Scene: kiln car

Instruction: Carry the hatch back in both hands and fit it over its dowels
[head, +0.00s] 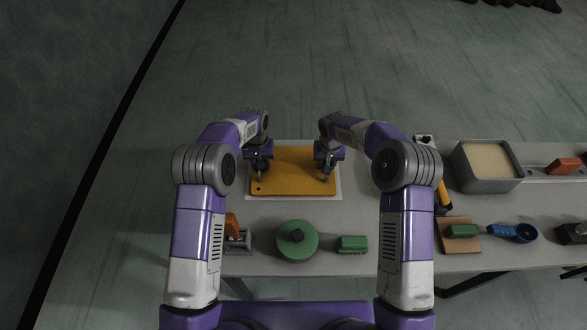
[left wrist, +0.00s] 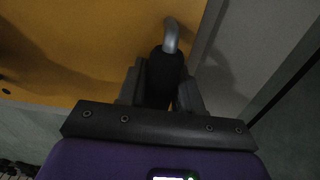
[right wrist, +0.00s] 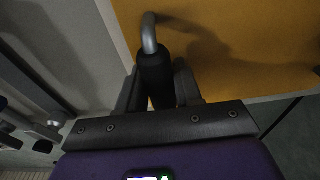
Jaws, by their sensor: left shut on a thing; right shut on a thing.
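The hatch (head: 292,178) is an orange-yellow rectangular panel with a small dark hole near its front left corner. It lies over a pale plate or frame (head: 338,192) on the table, and I cannot tell whether it rests or hovers just above. My left gripper (head: 259,170) is shut on the hatch's left handle, a bent grey bar with a black grip (left wrist: 170,70). My right gripper (head: 326,174) is shut on the matching right handle (right wrist: 153,70). The dowels are not visible. My grippers hide parts of the hatch's side edges.
A green disc with a dark knob (head: 297,241), a green block (head: 352,244) and an orange piece on a grey holder (head: 233,228) stand in front of the hatch. To the right are a grey bin (head: 488,185), an orange block (head: 563,166), another green block (head: 462,231) and a blue item (head: 525,233).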

